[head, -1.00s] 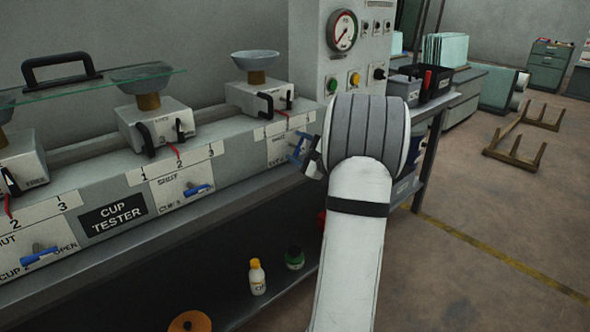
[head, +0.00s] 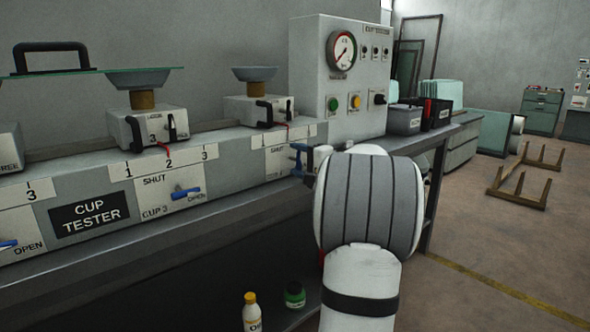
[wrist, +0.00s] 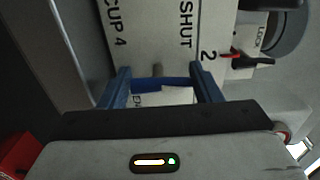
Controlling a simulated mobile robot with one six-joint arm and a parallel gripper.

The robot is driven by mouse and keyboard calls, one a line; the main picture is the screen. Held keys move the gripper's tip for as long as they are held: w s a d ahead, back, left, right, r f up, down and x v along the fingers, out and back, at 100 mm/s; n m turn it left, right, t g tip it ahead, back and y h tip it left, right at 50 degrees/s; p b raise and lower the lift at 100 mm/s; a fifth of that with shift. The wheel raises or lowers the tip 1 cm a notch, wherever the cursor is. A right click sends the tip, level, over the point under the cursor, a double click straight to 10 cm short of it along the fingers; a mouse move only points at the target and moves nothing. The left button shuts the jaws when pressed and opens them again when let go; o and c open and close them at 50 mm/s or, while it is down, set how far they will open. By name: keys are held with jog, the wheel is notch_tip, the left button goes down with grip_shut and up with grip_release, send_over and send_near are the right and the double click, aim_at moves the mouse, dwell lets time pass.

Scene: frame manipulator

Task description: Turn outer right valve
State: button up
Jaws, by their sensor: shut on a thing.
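The outer right valve is on the white CUP 4 panel (head: 278,161) at the right end of the cup tester, partly hidden by my arm. In the wrist view, the panel (wrist: 140,30) shows the words SHUT and CUP 4. A blue valve handle (wrist: 160,84) lies across the gap between my blue fingers, with a grey stem (wrist: 158,69) beyond it. My gripper (head: 302,160) is at this valve, shut on the handle. It also fills the lower wrist view (wrist: 160,92).
The CUP 3 valve (head: 186,193) is to the left. A gauge box (head: 342,75) stands behind my gripper. A yellow-capped bottle (head: 252,312) and a green-capped jar (head: 294,295) are on the lower shelf. Open floor (head: 490,245) lies to the right.

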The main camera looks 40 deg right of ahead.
jog(key=shift+f, duration=0.1)
jog(key=o, duration=0.9)
jog(key=s, duration=0.2)
jog(key=s+p, duration=0.1)
jog(key=s, duration=0.4)
jog(key=shift+s+d, duration=0.35)
jog(key=shift+s, duration=0.05)
